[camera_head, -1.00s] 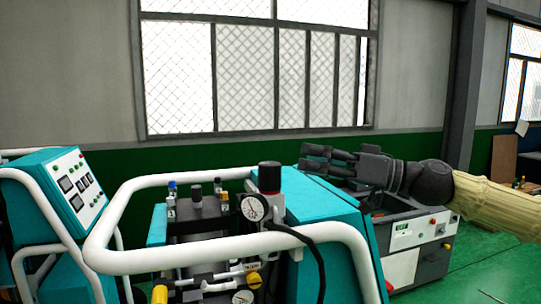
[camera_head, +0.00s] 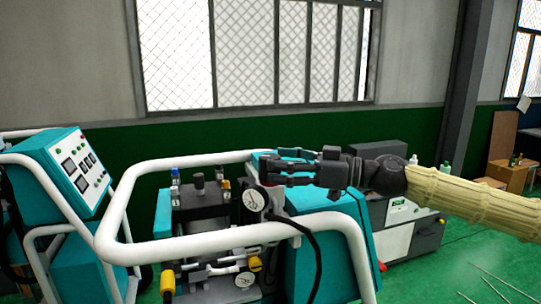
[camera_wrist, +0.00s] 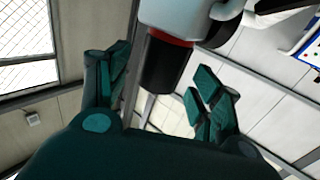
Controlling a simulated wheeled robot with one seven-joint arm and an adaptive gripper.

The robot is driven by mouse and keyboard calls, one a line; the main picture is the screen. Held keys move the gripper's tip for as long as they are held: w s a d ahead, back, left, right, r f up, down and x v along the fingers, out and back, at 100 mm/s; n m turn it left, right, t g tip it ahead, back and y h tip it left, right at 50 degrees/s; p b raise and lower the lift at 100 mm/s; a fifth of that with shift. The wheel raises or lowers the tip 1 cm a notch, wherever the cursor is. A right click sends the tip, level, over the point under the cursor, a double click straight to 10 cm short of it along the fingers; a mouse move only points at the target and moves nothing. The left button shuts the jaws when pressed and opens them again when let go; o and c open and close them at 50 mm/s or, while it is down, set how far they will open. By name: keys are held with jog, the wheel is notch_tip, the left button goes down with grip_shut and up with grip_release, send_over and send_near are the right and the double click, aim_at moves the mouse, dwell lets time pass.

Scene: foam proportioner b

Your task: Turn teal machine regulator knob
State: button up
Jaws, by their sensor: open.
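The regulator knob (camera_wrist: 165,65) is a black cylinder with a red ring at its base, joined to a pale grey body (camera_wrist: 185,18) in the wrist view. In the head view my gripper (camera_head: 272,166) covers it. My gripper is open, pointing left over the teal machine (camera_head: 330,245), just above and behind the round pressure gauge (camera_head: 253,199). In the wrist view the knob shows between the left finger and the right fingers. Gaps show on both sides, and I cannot tell whether either finger touches it.
A white tube rail (camera_head: 200,242) loops around the machine's front and left. A black hose (camera_head: 318,262) runs down from the gauge. A second teal panel box (camera_head: 75,170) stands at left. A grey cabinet (camera_head: 412,235) stands behind at right.

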jog(key=shift+p+x, duration=0.55)
jog(key=shift+x, duration=0.85)
jog(key=shift+c, duration=0.4)
jog(key=shift+f, duration=0.1)
jog(key=c, duration=0.9)
